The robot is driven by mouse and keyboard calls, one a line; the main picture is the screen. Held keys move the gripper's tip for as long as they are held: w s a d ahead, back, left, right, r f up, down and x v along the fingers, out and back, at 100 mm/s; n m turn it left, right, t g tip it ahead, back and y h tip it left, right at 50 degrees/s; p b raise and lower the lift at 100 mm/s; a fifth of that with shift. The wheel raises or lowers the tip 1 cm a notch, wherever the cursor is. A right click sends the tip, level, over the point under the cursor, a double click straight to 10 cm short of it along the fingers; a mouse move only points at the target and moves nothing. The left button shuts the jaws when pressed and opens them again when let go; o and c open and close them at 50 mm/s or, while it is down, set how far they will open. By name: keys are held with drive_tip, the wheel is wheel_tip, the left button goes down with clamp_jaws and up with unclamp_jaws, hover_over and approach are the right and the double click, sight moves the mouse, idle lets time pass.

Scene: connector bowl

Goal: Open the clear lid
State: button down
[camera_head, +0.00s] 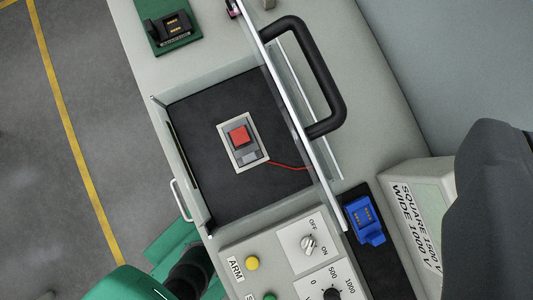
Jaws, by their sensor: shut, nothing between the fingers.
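The clear lid (293,113) stands raised, seen nearly edge-on as a long pale strip along the right side of the box. Its black handle (329,85) sticks out to the right, away from the box. The open box (195,168) has clear walls and a black floor. Inside is a red button (238,135) on a grey block in a pale frame, with a red wire running right. The lid's hinge is not clear to see. My gripper's fingertips are not in view, so I cannot see them touching the lid.
A control panel (285,243) with knobs lies below the box. A blue connector (364,215) sits at lower right, near a labelled box (410,205). A black connector (171,28) on a green plate is at top left. A dark grey shape covers the right edge.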

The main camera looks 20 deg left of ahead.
sight(312, 62)
drive_tip(key=w+a+f+n+g+p, duration=0.1)
drive_tip(key=a+f+n, duration=0.1)
drive_tip(key=f, duration=0.4)
drive_tip(key=w+a+f+n+g+p, duration=0.1)
drive_tip(key=w+a+f+n+p, duration=0.1)
drive_tip(key=f, duration=0.3)
drive_tip(key=w+a+f+n+g+p, duration=0.1)
drive_tip(key=w+a+f+n+g, duration=0.1)
drive_tip(key=a+f, duration=0.2)
drive_tip(key=shift+w+a+f+y+p, duration=0.1)
drive_tip(key=shift+a+f+y+p, duration=0.1)
drive_tip(key=shift+f, duration=0.45)
drive_tip(key=shift+w+a+f+y+p, duration=0.1)
drive_tip(key=shift+f+y, duration=0.1)
drive_tip(key=shift+f, duration=0.45)
drive_tip(key=shift+w+r, duration=0.3)
drive_tip(key=shift+w, duration=0.3)
drive_tip(key=w+d+g+p, duration=0.1)
drive_tip(key=w+d+g, duration=0.1)
drive_tip(key=w, duration=0.4)
drive_tip(key=shift+d+r+m+g+y, duration=0.2)
drive_tip(key=shift+d+m+g+y, duration=0.1)
drive_tip(key=shift+d+g+y, duration=0.1)
